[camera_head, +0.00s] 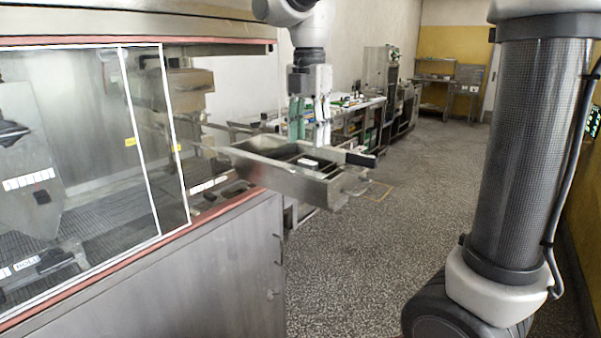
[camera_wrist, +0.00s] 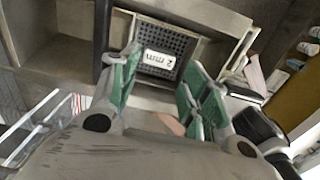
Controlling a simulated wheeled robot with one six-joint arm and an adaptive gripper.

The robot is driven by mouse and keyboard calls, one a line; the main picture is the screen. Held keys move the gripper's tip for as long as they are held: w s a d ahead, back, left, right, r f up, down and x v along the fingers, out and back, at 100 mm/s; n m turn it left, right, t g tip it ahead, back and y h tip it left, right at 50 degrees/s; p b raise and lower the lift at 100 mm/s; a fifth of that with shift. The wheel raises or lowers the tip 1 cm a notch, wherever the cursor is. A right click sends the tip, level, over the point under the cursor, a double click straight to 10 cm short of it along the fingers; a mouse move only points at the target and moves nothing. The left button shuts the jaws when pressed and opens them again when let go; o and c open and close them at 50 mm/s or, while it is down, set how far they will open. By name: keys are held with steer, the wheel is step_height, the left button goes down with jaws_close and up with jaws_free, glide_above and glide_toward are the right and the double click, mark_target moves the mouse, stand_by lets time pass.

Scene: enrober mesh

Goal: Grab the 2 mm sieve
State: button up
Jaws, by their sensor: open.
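The 2 mm sieve (camera_wrist: 172,43) shows in the wrist view as a dark mesh panel with a white "2 mm" label, upside down in the picture. In the head view its white label (camera_head: 308,162) shows small inside a metal tray (camera_head: 268,172). My gripper (camera_head: 310,130) points down above the tray and is open. In the wrist view, its green-padded fingers (camera_wrist: 160,72) stand apart with the sieve seen between and beyond them. Whether a finger touches the sieve cannot be told.
The enrober machine (camera_head: 225,262) with its glass panel stands at left, beside the tray. A cluttered workbench (camera_head: 352,112) runs along the wall behind. The speckled floor (camera_head: 400,210) to the right of the tray is clear.

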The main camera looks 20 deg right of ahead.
mark_target(307, 161)
step_height(307, 161, down, 7)
steer(key=shift+a+f, duration=0.1)
steer(key=c, duration=0.7)
